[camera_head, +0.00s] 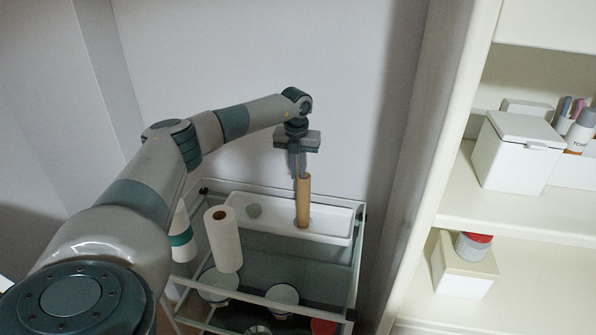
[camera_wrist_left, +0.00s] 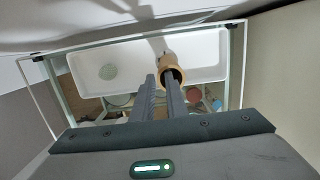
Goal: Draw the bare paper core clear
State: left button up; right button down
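The bare paper core (camera_head: 303,200) is a slim brown tube, close to upright over the white tray (camera_head: 334,234) on the trolley's top. My left gripper (camera_head: 297,172) points down at the core's upper end. In the left wrist view the fingers (camera_wrist_left: 160,90) are close together with a narrow gap. The right-hand finger overlaps the core's dark open end (camera_wrist_left: 170,75), and the other is just left of it. I cannot tell whether they pinch the core's wall, or whether its foot touches the tray. My right gripper is not in view.
A white paper roll (camera_head: 224,240) stands left of the core. A small grey-green round thing (camera_head: 254,210) lies in the tray. Round-lidded containers (camera_head: 282,296) sit lower in the trolley. A cream shelf with a white box (camera_head: 515,152) stands right; a wall is behind.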

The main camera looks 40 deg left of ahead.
pick_arm(q)
grip_shut()
jog(key=shift+r, duration=0.15)
notch_tip(320, 180, up, 14)
jog(key=p, duration=0.9)
dwell(4.5)
notch_tip(320, 180, up, 7)
jog(key=p, duration=0.2)
dwell(0.7)
